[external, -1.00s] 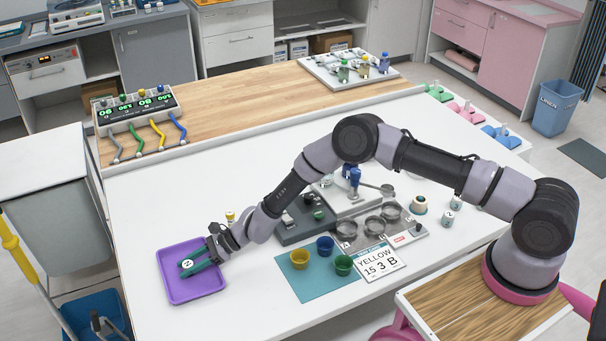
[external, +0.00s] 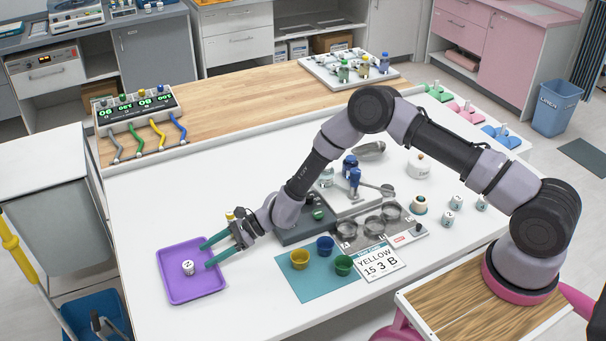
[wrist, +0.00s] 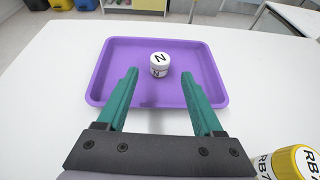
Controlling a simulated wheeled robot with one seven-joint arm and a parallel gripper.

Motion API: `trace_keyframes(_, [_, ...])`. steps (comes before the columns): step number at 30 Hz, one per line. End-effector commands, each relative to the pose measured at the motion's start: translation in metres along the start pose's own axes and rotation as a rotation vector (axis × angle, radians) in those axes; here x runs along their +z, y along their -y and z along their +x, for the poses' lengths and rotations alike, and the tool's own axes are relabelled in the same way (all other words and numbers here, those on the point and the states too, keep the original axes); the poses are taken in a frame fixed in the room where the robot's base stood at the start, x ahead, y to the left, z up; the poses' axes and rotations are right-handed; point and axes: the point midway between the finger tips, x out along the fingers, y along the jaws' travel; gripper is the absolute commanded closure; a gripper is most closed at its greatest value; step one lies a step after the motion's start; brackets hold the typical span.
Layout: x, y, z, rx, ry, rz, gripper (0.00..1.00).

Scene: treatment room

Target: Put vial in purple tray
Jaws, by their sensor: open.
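My gripper (external: 207,255) is open and empty. Its green fingers reach over the tray's near edge in the wrist view (wrist: 158,72), with the vial beyond the fingertips and apart from them.
A yellow-capped vial (wrist: 298,163) stands close to the right of my gripper in the wrist view. A teal mat (external: 290,283) holds yellow, blue and green cups. A grey tool block (external: 318,226) is behind it.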

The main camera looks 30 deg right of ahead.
Motion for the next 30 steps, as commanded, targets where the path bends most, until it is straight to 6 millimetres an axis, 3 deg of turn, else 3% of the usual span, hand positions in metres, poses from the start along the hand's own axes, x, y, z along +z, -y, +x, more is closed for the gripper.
trace_keyframes(6, [0.000,0.000,-0.034,0.000,-0.001,-0.001,0.32])
trace_keyframes(16, [0.000,0.000,-0.042,0.001,-0.001,-0.002,0.32])
trace_keyframes(19, [0.008,0.002,-0.048,0.003,0.000,-0.023,0.32])
trace_keyframes(23, [0.045,0.011,-0.078,0.020,-0.008,-0.136,0.32])
trace_keyframes(26, [0.087,0.016,-0.121,0.043,-0.030,-0.285,0.32])
trace_keyframes(30, [0.139,0.015,-0.192,0.075,-0.090,-0.506,0.32])
